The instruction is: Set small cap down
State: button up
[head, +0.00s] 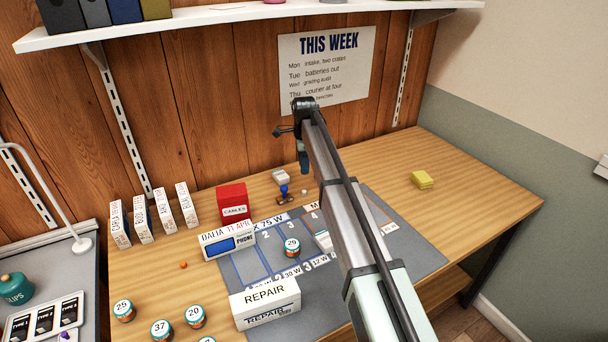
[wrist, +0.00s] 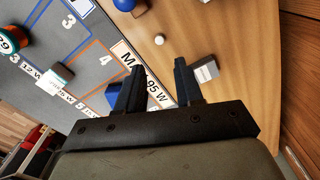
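My gripper (head: 304,162) hangs above the back part of the desk in the head view. In the wrist view its two dark fingers (wrist: 160,82) stand apart, with nothing visible between them. No thing is plainly marked as the small cap. A small round white piece (head: 304,192) lies on the wood behind the mat; it also shows in the wrist view (wrist: 160,39), beyond the fingertips. A small orange piece (head: 183,265) lies on the wood left of the mat. I cannot tell which of them is the cap.
The grey mat (head: 415,252) carries marked lanes, a numbered tin (head: 291,247) and a REPAIR box (head: 266,303). A blue-handled stamp (head: 284,191) and a white box (head: 281,177) stand behind it. A blue object (wrist: 114,97) is partly hidden by a finger. The desk's right side is mostly clear.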

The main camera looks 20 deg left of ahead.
jog(key=shift+r, duration=0.85)
